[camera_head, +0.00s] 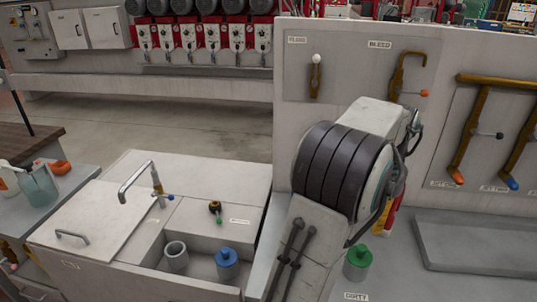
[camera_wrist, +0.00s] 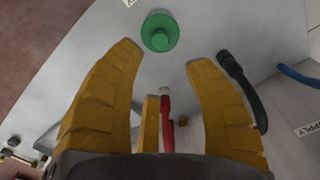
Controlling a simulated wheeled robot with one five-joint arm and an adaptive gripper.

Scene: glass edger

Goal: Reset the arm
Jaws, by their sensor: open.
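A red and yellow part shows lower down between the fingers, further off. A green capped piece (camera_head: 357,262) stands there at the lower right, by a label reading DIRTY.
A black hose end (camera_wrist: 240,85) is close to the right finger. Brown pipes line the right wall.

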